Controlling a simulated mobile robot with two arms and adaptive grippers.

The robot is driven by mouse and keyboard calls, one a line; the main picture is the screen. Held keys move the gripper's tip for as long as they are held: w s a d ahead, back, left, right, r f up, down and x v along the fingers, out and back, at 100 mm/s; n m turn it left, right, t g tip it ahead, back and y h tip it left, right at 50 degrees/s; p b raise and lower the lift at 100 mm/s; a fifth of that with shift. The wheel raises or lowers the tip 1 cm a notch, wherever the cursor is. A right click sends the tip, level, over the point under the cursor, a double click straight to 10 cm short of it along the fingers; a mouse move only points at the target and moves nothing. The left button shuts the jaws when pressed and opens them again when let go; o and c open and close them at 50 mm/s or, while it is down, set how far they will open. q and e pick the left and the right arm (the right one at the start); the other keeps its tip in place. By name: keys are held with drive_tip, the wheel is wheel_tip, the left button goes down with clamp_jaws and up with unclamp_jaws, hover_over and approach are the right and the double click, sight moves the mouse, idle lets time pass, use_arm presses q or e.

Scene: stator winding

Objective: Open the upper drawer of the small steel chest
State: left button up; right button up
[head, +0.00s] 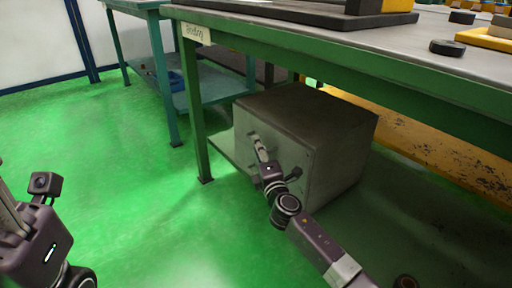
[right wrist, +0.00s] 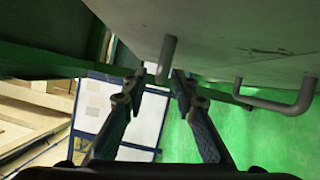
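The small steel chest (head: 310,110) stands under the green workbench, its drawer front facing left. My right gripper (head: 261,150) is at the upper part of that front, beside the upper handle (head: 252,136). In the right wrist view the fingers (right wrist: 156,85) are apart, and the upper drawer's bar handle (right wrist: 168,52) reaches down to the gap between the tips, close to one of them. I cannot tell whether they touch. The other handle (right wrist: 285,105) is clear of the fingers. The drawer front looks flush. My left gripper (head: 12,215) is at the left edge, its fingertips out of view.
The green workbench (head: 350,62) passes over the chest, with its leg (head: 197,120) just left of it. A teal table (head: 165,85) stands behind. A worn yellow beam (head: 440,155) lies to the right. Green floor (head: 110,160) is open on the left.

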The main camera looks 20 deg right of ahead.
drive_tip(key=shift+w+b, duration=0.35)
drive_tip(key=shift+w, duration=0.95)
drive_tip(key=shift+c, duration=0.4)
clamp_jaws()
